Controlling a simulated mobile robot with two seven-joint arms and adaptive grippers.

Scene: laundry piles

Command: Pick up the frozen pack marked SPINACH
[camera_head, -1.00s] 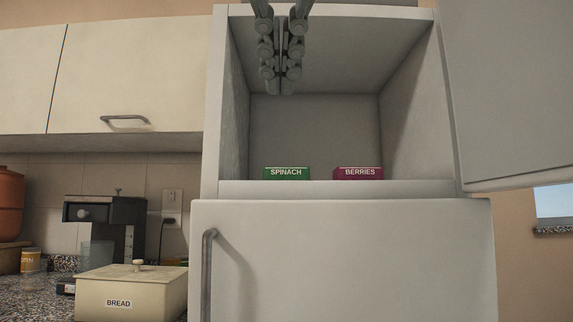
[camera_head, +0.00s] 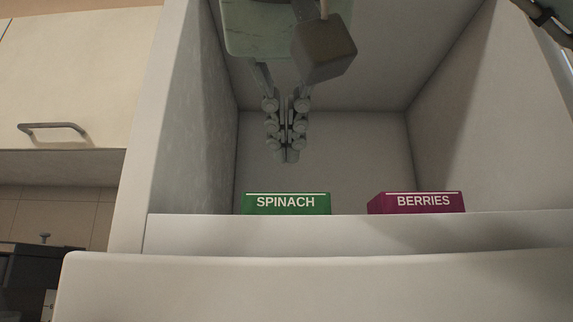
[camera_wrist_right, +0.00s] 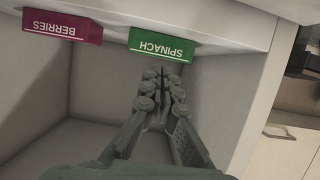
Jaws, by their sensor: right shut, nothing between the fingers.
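The green pack marked SPINACH (camera_head: 286,204) lies at the front of the open freezer compartment, behind its front ledge. It also shows in the right wrist view (camera_wrist_right: 160,46), upside down. My right gripper (camera_head: 288,158) hangs fingers down inside the compartment, above and apart from the green pack. Its fingers are shut with nothing between them. In the right wrist view the fingertips (camera_wrist_right: 164,76) show close to the green pack, with a gap between. My left gripper is not in view.
A magenta pack marked BERRIES (camera_head: 417,203) lies to the right of the green pack, with a gap between them. The front ledge (camera_head: 350,233) and side walls bound the compartment. A cupboard (camera_head: 75,75) with a handle hangs at the left.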

